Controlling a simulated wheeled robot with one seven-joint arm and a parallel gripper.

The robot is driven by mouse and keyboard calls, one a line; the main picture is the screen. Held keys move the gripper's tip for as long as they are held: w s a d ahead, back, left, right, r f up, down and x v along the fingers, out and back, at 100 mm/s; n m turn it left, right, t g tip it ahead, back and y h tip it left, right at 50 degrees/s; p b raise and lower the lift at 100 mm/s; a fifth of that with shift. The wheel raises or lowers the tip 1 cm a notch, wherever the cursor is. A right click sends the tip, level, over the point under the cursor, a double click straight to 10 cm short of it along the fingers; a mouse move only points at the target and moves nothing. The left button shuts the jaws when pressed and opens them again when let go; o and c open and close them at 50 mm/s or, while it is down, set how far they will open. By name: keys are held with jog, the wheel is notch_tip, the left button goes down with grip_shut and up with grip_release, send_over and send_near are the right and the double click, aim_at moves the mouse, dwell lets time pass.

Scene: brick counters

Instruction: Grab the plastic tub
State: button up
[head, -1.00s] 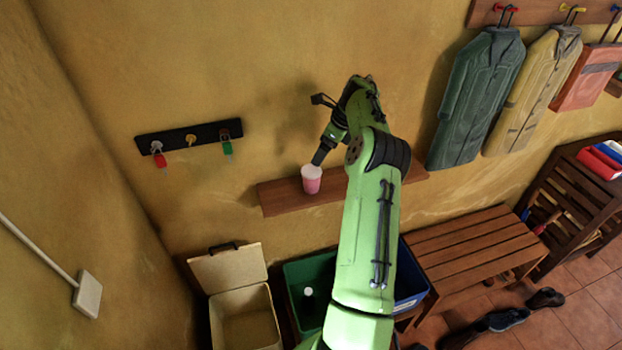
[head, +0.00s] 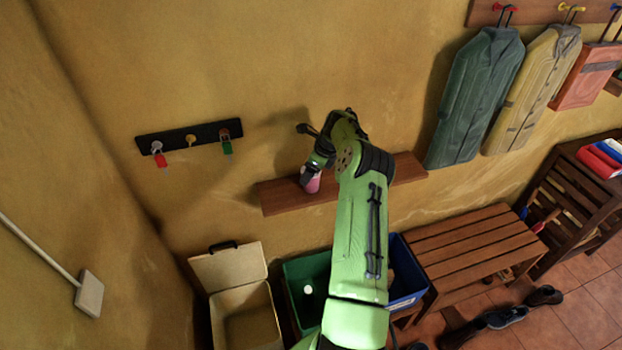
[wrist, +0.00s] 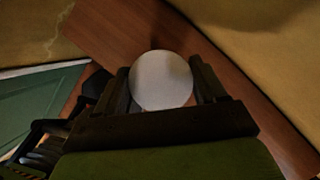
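The plastic tub (head: 313,185) is a small pink cup with a pale top, standing on the brown wall shelf (head: 277,197). In the wrist view its round white top (wrist: 161,79) sits between the two dark fingers of my gripper (wrist: 163,88). The fingers are spread, one on each side of the tub and very close to it. I cannot tell whether they touch it. In the head view my gripper (head: 311,174) covers the tub's upper part.
Below the shelf stand an open cream bin (head: 222,302), a green bin (head: 292,272) and a blue bin (head: 408,290). A wooden bench (head: 470,245) is at the right. A hook rack (head: 190,139) hangs on the wall at the left. The shelf is otherwise bare where visible.

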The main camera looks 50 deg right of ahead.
jog(key=c, duration=0.5)
